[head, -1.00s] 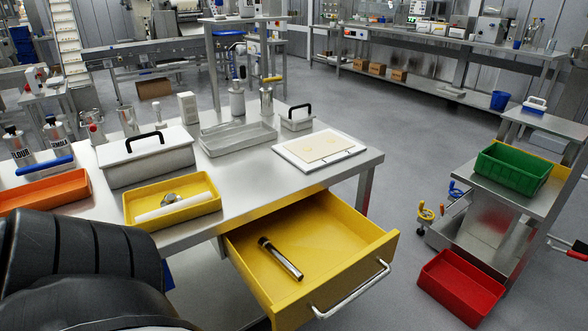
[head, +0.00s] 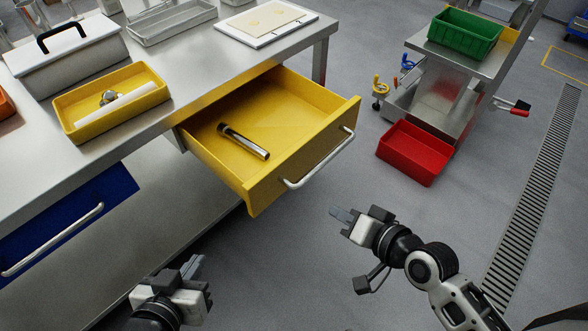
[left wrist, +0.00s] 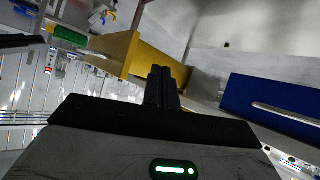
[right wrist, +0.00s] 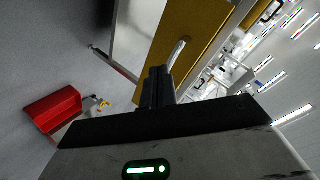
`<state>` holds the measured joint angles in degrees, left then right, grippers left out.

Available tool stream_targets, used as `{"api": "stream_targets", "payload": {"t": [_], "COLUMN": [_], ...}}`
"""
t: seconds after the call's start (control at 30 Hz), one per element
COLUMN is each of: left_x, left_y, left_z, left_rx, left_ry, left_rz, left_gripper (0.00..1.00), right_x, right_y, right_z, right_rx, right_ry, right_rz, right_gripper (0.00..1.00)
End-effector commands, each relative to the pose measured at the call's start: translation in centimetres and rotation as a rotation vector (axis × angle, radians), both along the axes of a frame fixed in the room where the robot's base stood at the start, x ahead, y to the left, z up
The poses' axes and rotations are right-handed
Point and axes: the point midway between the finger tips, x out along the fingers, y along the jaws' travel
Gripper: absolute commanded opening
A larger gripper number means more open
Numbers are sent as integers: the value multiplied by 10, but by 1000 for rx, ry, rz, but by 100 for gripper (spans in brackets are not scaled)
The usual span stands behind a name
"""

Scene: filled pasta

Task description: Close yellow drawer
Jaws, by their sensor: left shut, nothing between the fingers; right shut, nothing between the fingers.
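The yellow drawer (head: 270,150) is pulled out from under the steel table, with a bar handle (head: 320,160) on its front. A dark and silver cylinder (head: 244,141) lies inside it. My right gripper (head: 338,213) is shut and empty, in front of and below the drawer front, apart from it. The right wrist view shows the yellow drawer front (right wrist: 190,35) and handle beyond the shut fingers (right wrist: 157,82). My left gripper (head: 193,268) is shut and empty, below and left of the drawer. The left wrist view shows the drawer's side (left wrist: 150,62) ahead of its fingers (left wrist: 161,80).
A blue drawer (head: 70,225) is at the left under the table. A yellow tray (head: 75,130) and a white board (head: 265,40) are on the table. A red bin (head: 413,152) stands on the floor right of the drawer, near a cart holding a green bin (head: 465,33). Floor before the drawer is open.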

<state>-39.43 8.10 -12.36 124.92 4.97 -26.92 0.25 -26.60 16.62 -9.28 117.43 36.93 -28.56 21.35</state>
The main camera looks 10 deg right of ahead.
Motion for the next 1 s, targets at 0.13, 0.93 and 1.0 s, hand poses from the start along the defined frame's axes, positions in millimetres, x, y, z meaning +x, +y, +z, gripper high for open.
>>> {"api": "stream_targets", "payload": {"t": [0.13,0.93,1.0], "left_x": [0,0,-1], "left_y": [-2,-4,-4], "left_z": [-10,-9,-10], "left_rx": [-15,-28,-28], "left_ry": [-19,-38,-38], "left_rz": [0,0,0], "left_gripper": [0,0,0], "right_x": [39,130,134], "right_y": [-10,36,40], "right_z": [6,-2,-3], "right_rx": [346,610,611], "right_ry": [109,209,209], "right_rz": [-71,-115,-114], "right_gripper": [0,0,0]}}
